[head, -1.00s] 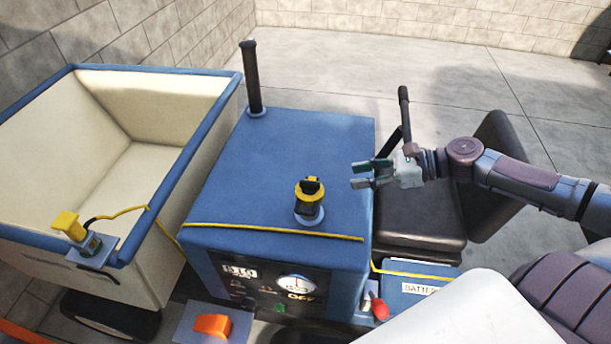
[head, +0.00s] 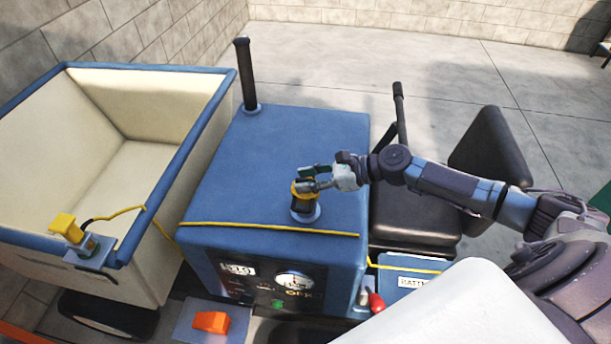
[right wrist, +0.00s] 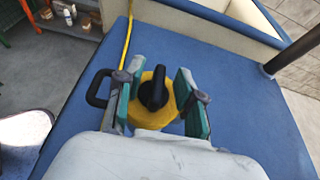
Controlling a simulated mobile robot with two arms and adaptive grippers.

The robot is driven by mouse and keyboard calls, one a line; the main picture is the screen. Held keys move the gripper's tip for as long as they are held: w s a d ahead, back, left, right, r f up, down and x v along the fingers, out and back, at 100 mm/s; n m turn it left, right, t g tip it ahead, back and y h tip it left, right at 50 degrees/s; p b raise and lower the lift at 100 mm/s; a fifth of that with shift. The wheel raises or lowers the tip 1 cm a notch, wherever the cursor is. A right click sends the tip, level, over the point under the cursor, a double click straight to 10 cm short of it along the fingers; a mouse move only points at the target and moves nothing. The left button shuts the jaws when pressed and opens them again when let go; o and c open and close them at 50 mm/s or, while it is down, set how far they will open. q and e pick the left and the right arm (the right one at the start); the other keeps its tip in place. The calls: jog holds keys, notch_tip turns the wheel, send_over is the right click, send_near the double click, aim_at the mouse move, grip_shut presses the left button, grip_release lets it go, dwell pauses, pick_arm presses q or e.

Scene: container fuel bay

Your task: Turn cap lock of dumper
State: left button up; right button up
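The dumper's blue engine cover (head: 240,150) fills the middle of the head view. The yellow fuel cap (head: 297,190), with a black lock knob on it, sits on a short neck on top of the cover. In the right wrist view the yellow cap (right wrist: 150,112) and its black knob (right wrist: 153,90) lie between the two green-padded fingers. My right gripper (right wrist: 162,92) is open, with one finger on each side of the cap. In the head view the right gripper (head: 308,178) is at the cap and partly hides it. Finger contact cannot be told. My left gripper is not in view.
A cream skip with a blue rim (head: 200,125) stands at left. A black exhaust pipe (head: 246,75) rises at the cover's back corner. A black seat (head: 410,210) and lever (head: 401,115) are at right. A yellow cord (head: 270,229) crosses the cover's front.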

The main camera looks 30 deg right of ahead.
jog(key=shift+w+a+f, duration=0.1)
jog(key=shift+a+f, duration=0.05)
jog(key=shift+a, duration=0.05)
grip_shut()
dwell(0.3)
